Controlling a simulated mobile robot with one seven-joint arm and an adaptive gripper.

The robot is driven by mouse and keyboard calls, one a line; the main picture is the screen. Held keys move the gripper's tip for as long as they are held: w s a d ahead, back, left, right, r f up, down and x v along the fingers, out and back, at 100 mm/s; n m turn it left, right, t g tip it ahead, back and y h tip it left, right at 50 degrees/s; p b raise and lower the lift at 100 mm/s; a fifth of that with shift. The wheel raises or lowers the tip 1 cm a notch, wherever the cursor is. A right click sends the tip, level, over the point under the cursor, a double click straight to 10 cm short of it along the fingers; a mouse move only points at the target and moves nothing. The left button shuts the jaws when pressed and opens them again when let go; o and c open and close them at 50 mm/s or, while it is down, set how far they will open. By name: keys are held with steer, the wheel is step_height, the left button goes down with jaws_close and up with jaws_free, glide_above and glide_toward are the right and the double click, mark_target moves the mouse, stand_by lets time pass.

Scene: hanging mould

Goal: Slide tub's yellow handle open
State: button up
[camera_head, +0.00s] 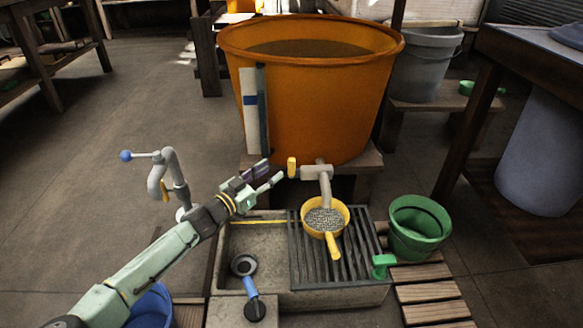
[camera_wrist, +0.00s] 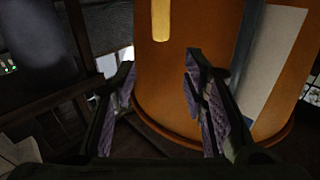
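The tub (camera_head: 310,110) is large and orange and stands on a wooden stand. A grey spout comes out low on its front, with a short upright yellow handle (camera_head: 292,167) at the spout's left end. My gripper (camera_head: 272,171) is just left of the handle, open and apart from it. In the wrist view the yellow handle (camera_wrist: 161,20) is at the top, beyond my gripper's fingertips (camera_wrist: 160,62). The fingers are spread with nothing between them. The tub's orange wall (camera_wrist: 185,90) fills the middle behind them.
A yellow strainer (camera_head: 325,218) sits under the spout on the dark grate of a stone basin (camera_head: 255,222). A green bucket (camera_head: 419,228) stands right of it. A grey tap (camera_head: 172,180) is on the left. A white strip (camera_head: 249,100) runs up the tub's front.

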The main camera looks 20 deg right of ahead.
mark_target(289, 164)
steer(key=b+x, duration=0.1)
steer(key=x, duration=0.2)
steer(key=f+b+x, duration=0.1)
steer(key=x, duration=0.2)
steer(key=f+b+x, duration=0.1)
steer(key=x, duration=0.3)
steer(key=shift+w+d+f, duration=0.1)
steer(key=shift+w+f, duration=0.05)
steer(key=shift+c, duration=0.2)
jaws_close()
stand_by(0.5)
